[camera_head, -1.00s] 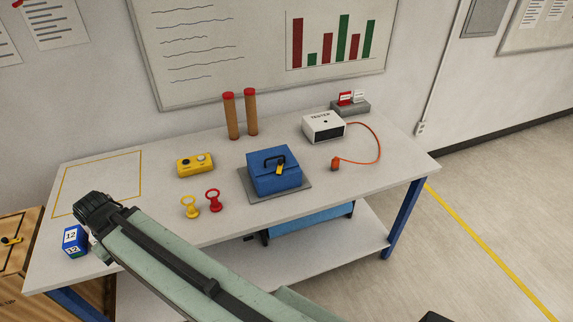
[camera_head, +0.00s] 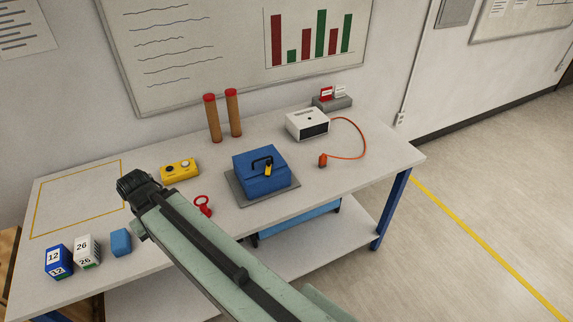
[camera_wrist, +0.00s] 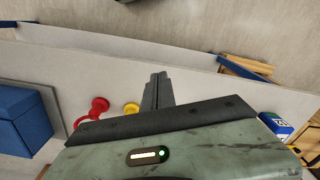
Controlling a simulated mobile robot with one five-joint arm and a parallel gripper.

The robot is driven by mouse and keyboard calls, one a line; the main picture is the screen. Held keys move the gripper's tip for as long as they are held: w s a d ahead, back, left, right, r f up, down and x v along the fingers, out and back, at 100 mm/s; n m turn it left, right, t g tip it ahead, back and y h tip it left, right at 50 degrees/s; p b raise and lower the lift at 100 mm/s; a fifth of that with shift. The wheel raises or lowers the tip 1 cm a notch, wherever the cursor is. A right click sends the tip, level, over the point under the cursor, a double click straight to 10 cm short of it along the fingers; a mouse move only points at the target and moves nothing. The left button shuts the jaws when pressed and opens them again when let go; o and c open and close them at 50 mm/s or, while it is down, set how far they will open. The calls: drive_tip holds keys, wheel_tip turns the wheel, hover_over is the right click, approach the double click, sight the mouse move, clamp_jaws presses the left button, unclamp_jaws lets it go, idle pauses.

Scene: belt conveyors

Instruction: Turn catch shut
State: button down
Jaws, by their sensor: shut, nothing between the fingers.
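A blue toolbox (camera_head: 261,178) with a black handle stands on a grey mat (camera_head: 236,190) on the bench. A yellow catch (camera_head: 268,170) is on its front; its exact turn is too small to tell. In the wrist view the blue toolbox (camera_wrist: 24,118) is at the left edge, and its catch does not show. My gripper (camera_wrist: 158,78) is shut and empty, apart from the toolbox. In the head view my arm's end is left of the toolbox, and the fingers cannot be made out.
A red ring-topped piece (camera_head: 203,206) stands near my arm; a yellow one (camera_wrist: 131,108) shows in the wrist view. A yellow button box (camera_head: 180,170), two red-topped cylinders (camera_head: 233,113) and a tester (camera_head: 307,124) are behind. Blocks (camera_head: 86,250) stand front left.

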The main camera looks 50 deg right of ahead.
drive_tip(key=w+a+m+t+y+b, duration=0.1)
drive_tip(key=w+a+y+b, duration=0.15)
drive_tip(key=a+y, duration=0.25)
drive_tip(key=w+d+r+m+t+y+b, duration=0.2)
drive_tip(key=w+d+m+t+y+b, duration=0.15)
drive_tip(key=d, duration=0.25)
drive_tip(key=m+t+h+b, duration=0.1)
drive_tip(key=m+t+b, duration=0.7)
drive_tip(key=t+b, duration=0.45)
hover_over(280, 170)
drive_tip(key=w+a+b, duration=0.2)
drive_tip(key=a, duration=0.7)
drive_tip(key=shift+s+a+r+g, duration=0.1)
drive_tip(key=shift+s+a+g, duration=0.1)
drive_tip(key=shift+g, duration=0.4)
drive_tip(key=s+d+f+m+t+h+b, duration=0.25)
drive_tip(key=s+d+m+h+b, duration=0.2)
drive_tip(key=s+d, duration=0.95)
drive_tip(key=shift+g+h, duration=0.25)
drive_tip(key=shift+h, duration=0.15)
drive_tip(key=shift+w+a+p, duration=0.15)
drive_tip(key=shift+w+a, duration=0.65)
drive_tip(key=shift+w, duration=1.25)
drive_tip(key=shift+w+a+p, duration=0.1)
drive_tip(key=shift+w+a, duration=0.7)
drive_tip(key=shift+w, duration=1.3)
drive_tip(key=shift+w+a+p, duration=0.15)
drive_tip(key=shift+w+a, duration=0.65)
drive_tip(key=shift+w, duration=1.25)
